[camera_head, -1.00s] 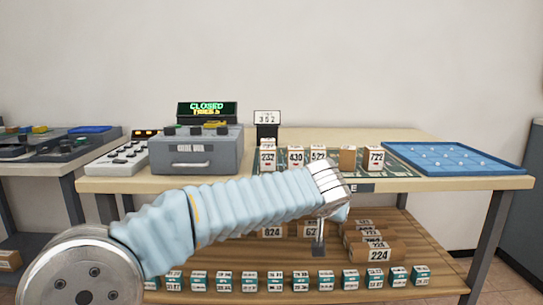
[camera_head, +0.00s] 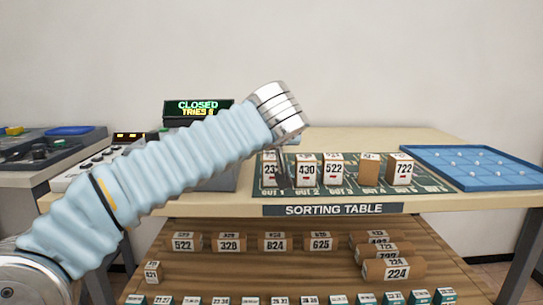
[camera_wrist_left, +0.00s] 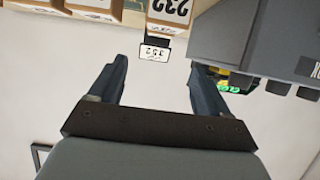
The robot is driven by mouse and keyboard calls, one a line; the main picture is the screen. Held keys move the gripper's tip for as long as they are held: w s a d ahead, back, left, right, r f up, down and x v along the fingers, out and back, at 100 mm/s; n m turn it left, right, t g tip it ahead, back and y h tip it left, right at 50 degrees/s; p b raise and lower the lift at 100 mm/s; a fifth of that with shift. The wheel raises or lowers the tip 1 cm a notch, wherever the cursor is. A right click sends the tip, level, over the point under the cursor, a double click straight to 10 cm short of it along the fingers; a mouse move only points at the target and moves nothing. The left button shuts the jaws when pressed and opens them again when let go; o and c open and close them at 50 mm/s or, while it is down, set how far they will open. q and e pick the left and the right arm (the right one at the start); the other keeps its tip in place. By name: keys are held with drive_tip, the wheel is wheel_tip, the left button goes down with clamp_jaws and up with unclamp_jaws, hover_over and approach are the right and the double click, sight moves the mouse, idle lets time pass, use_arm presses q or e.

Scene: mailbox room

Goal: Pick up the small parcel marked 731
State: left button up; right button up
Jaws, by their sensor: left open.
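No parcel with a readable 731 shows. Small parcels stand in a row on the sorting table (camera_head: 425,200): one partly hidden reading 23 (camera_head: 270,170), then 430 (camera_head: 306,170), 522 (camera_head: 333,169), a plain brown-faced one (camera_head: 369,171) with no readable number, and 722 (camera_head: 400,169). My left arm crosses the head view, its wrist above the row's left end. In the wrist view my left gripper (camera_wrist_left: 158,68) is open and empty. A small sign reading 352 (camera_wrist_left: 155,53) and a parcel marked 232 (camera_wrist_left: 170,10) show beyond its fingers, upside down.
A blue tray (camera_head: 470,168) lies right of the row. The lower shelf holds brown parcels, including 625 (camera_head: 320,242) and 224 (camera_head: 394,270), with small teal-and-white boxes in front. A display reads CLOSED (camera_head: 198,106); my arm covers most of the grey machine below it.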

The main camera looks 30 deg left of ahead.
use_arm(q)
drive_tip(key=x, duration=0.5)
drive_tip(key=shift+w+a+f+p, duration=0.2)
drive_tip(key=shift+w+p, duration=0.05)
drive_tip(key=shift+p, duration=0.05)
drive_tip(key=x, duration=0.2)
drive_tip(key=p+x, duration=0.1)
drive_tip(key=x, duration=0.2)
drive_tip(key=shift+w+f, duration=0.1)
drive_tip(key=shift+f, duration=0.35)
drive_tip(key=shift+d, duration=0.1)
drive_tip(key=c, duration=1.2)
